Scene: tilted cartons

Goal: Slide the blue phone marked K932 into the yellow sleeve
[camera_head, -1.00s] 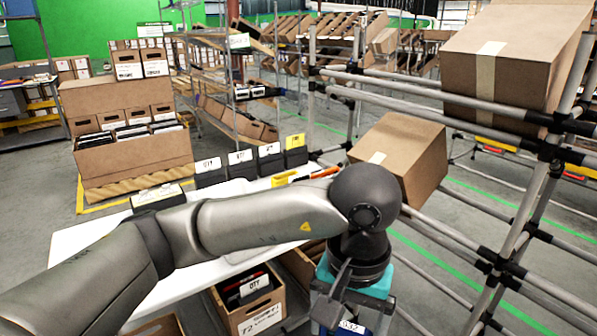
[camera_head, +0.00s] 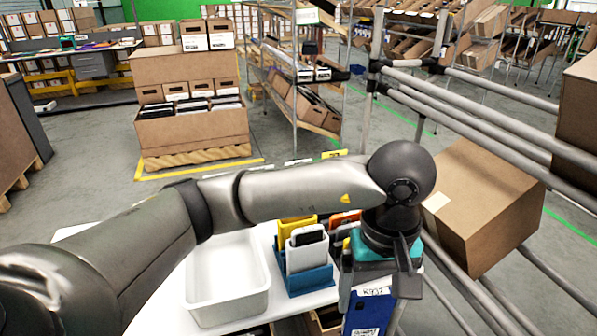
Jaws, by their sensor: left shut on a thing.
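My left gripper (camera_head: 380,279) is shut on the blue phone (camera_head: 368,314), which hangs upright below the fingers at the lower edge of the head view. Its white label appears to read K932. The yellow sleeve (camera_head: 286,232) stands in a blue holder (camera_head: 310,280) on the white table, to the left of the gripper and partly hidden behind a white sleeve (camera_head: 306,257) with a dark item in it. The phone is apart from the yellow sleeve. My right gripper is not in view.
A white empty tray (camera_head: 192,298) sits on the table left of the holder. An orange item (camera_head: 343,217) stands behind, partly hidden by my arm. A tilted carton (camera_head: 480,205) rests on the pipe rack just right of the gripper. Open cartons lie under the table.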

